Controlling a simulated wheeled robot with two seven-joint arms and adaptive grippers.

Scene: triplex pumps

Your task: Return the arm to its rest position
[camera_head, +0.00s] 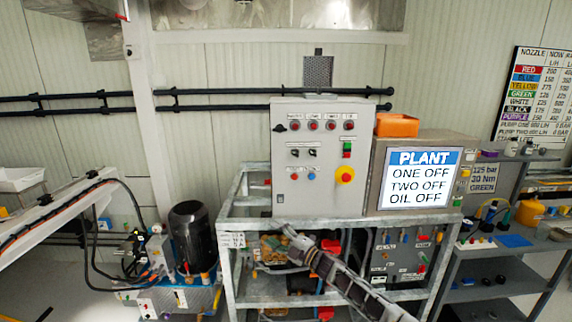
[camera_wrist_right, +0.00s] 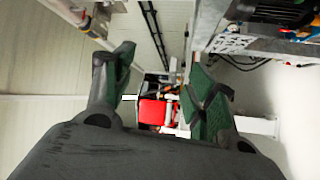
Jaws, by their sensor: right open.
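My right arm comes in from the lower right in the head view. My right gripper (camera_head: 294,238) is at its far end, in front of the pump frame and below the grey control cabinet (camera_head: 319,157). In the right wrist view my right gripper (camera_wrist_right: 165,85) is open, with its two green-padded fingers wide apart and nothing held between them. A red object (camera_wrist_right: 152,112) shows beyond the gap, apart from the fingers. My left gripper is not in view.
The metal pump frame (camera_head: 233,222) stands close around my right arm. The plant screen (camera_head: 419,179) reads ONE OFF, TWO OFF, OIL OFF. An orange bin (camera_head: 397,125) sits above it. A black motor (camera_head: 193,238) stands left, a grey shelf (camera_head: 500,291) right.

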